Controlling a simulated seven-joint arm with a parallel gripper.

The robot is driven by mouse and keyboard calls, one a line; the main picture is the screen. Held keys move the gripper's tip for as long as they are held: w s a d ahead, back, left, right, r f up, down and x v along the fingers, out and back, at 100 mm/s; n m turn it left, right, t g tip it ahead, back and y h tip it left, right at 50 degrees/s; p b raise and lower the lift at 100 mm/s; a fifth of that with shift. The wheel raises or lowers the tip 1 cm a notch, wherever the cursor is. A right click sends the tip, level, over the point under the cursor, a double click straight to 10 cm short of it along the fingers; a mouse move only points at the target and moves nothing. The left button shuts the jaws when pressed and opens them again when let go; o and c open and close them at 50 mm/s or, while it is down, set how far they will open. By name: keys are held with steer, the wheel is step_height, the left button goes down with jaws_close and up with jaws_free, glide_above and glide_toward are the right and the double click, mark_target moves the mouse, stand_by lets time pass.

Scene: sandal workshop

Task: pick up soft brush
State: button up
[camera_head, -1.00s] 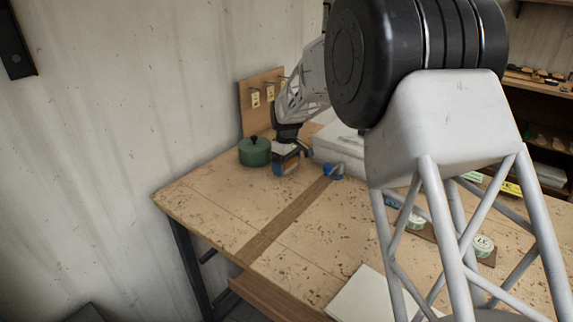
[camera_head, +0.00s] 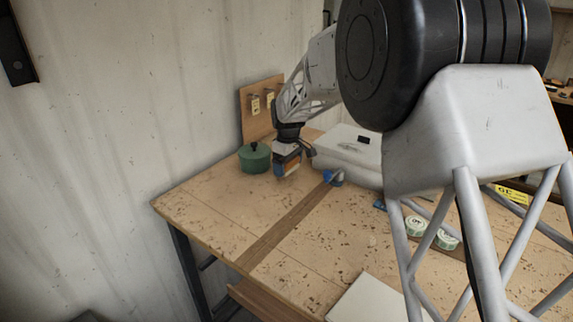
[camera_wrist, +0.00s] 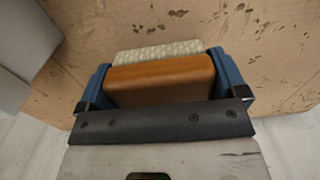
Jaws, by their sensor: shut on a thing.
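The soft brush has an orange-brown wooden back and pale bristles; in the wrist view the brush (camera_wrist: 165,78) sits between two blue fingertips. My gripper (camera_wrist: 165,82) is shut on the wooden back, with the bristles on the side away from the wrist. In the head view my gripper (camera_head: 287,166) is low over the back left of the workbench (camera_head: 210,195), right of a green pot. The brush is small there and mostly hidden by the fingers. I cannot tell from the pictures how far it is above the bench top.
The green lidded pot (camera_head: 254,158) stands close left of my gripper. A white case (camera_head: 345,150) lies to the right, with a blue item (camera_head: 334,178) before it. Round tins (camera_head: 446,239) and a pale slab (camera_head: 367,300) are farther right. The front left bench is clear.

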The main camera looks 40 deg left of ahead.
steer(key=s+d, duration=0.3)
steer(key=s+d+r, duration=0.1)
steer(key=s+d, duration=0.5)
steer(key=d, duration=0.1)
steer(key=shift+s+r, duration=0.15)
steer(key=shift+s, duration=0.05)
stand_by(0.5)
